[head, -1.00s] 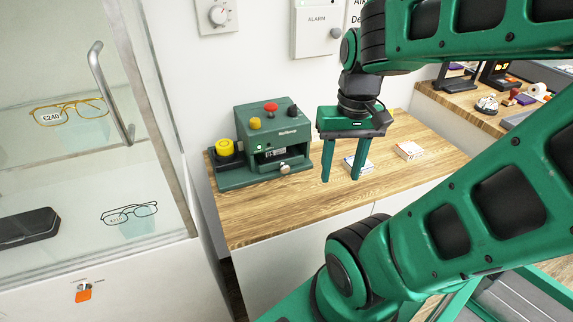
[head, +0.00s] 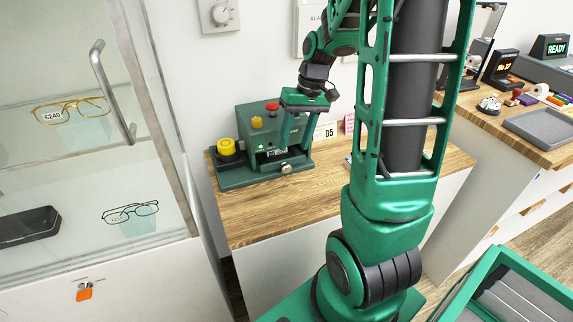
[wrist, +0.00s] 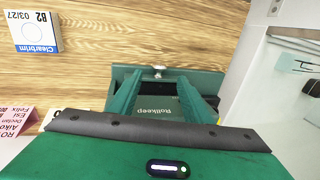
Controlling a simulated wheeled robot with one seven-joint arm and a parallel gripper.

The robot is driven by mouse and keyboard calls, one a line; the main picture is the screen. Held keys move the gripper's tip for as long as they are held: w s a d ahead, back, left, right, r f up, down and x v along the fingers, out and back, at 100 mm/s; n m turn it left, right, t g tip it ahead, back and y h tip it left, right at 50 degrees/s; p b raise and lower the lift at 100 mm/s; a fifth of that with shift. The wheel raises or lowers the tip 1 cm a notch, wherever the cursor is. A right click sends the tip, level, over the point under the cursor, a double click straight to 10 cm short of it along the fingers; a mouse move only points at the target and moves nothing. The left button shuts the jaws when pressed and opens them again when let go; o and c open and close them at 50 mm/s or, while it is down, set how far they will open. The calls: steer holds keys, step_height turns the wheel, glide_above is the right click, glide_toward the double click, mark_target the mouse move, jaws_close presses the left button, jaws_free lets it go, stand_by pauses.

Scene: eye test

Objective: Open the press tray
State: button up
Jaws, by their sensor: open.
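The press (head: 235,172) is a green machine on the wooden counter, with yellow and red knobs on top. Its tray (head: 270,170) is low at the front, with a round silver knob (head: 286,168), and looks shut. My gripper (head: 293,146) is open in front of the press's right part, fingers pointing down, above the tray knob. In the wrist view the two green fingers of my gripper (wrist: 160,88) are apart, with the press front (wrist: 170,112) labelled Rollkeep and the silver knob (wrist: 158,72) showing between them. Nothing is held. Contact with the knob cannot be told.
The wooden counter (head: 260,215) is clear in front of the press. A small blue and white box (wrist: 33,32) lies on it. A D5 card (head: 326,132) stands right of the press. A glass cabinet (head: 160,120) with a handle is at the left.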

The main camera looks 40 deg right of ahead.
mark_target(289, 166)
steer(key=x, duration=0.8)
steer(key=shift+a+f, duration=0.1)
steer(key=shift+f, duration=0.3)
jaws_close()
steer(key=shift+s, duration=0.15)
